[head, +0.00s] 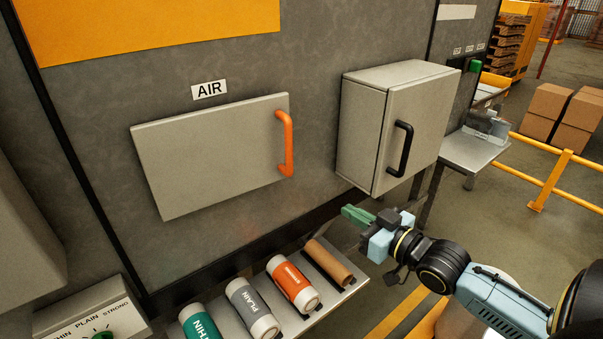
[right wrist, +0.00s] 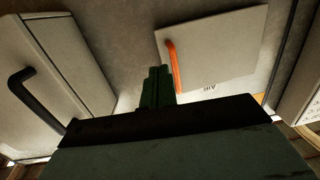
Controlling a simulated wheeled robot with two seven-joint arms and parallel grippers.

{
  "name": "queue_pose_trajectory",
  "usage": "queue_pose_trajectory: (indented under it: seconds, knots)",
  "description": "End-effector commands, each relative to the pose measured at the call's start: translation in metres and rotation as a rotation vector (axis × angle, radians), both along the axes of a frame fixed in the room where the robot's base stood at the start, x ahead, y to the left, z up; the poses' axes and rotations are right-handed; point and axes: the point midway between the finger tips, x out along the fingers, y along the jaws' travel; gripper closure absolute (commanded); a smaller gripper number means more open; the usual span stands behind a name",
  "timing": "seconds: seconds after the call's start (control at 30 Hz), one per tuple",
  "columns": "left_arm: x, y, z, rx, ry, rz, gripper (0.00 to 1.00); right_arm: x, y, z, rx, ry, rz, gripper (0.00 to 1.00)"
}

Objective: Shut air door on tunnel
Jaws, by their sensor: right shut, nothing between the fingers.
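The air door (head: 205,160) is a light grey panel on the dark tunnel wall, under an AIR label (head: 209,89). An orange handle (head: 285,143) stands upright near its right edge. I cannot tell whether the panel lies fully flush with the wall. The door (right wrist: 222,48) and orange handle (right wrist: 174,66) also show in the right wrist view, beyond the fingers. My right gripper (head: 350,214), with green fingers, is shut and empty, below and right of the handle and apart from it. Its fingertips (right wrist: 158,72) are together in the wrist view. My left gripper is not in view.
A grey cabinet (head: 365,135) with a black handle (head: 400,150) juts out right of the door, above my right gripper. Below the door, a shelf (head: 345,293) holds several rolls. A control box with a green knob (head: 103,335) is at lower left.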

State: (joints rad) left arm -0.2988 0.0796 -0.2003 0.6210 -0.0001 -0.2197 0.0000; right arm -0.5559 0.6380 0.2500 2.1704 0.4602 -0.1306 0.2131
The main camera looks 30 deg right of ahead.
Motion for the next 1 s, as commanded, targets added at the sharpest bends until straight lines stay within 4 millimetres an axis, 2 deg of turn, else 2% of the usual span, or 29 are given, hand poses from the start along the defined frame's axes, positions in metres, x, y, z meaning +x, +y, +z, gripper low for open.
queue_pose_trajectory:
  seconds: [0.03,0.1,0.2,0.37,1.0]
  knots:
    - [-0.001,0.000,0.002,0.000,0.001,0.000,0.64,-0.001,0.007,0.016,0.002,-0.023,0.021,1.00]
    - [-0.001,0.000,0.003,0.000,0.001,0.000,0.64,-0.002,0.013,0.028,0.006,-0.043,0.038,1.00]
    - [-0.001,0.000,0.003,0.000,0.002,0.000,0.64,0.001,0.016,0.034,0.009,-0.053,0.046,1.00]
    - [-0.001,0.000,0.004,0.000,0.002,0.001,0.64,0.016,0.018,0.034,0.008,-0.057,0.045,1.00]
    - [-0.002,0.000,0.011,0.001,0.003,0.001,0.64,0.110,0.036,0.033,0.009,-0.053,0.044,1.00]
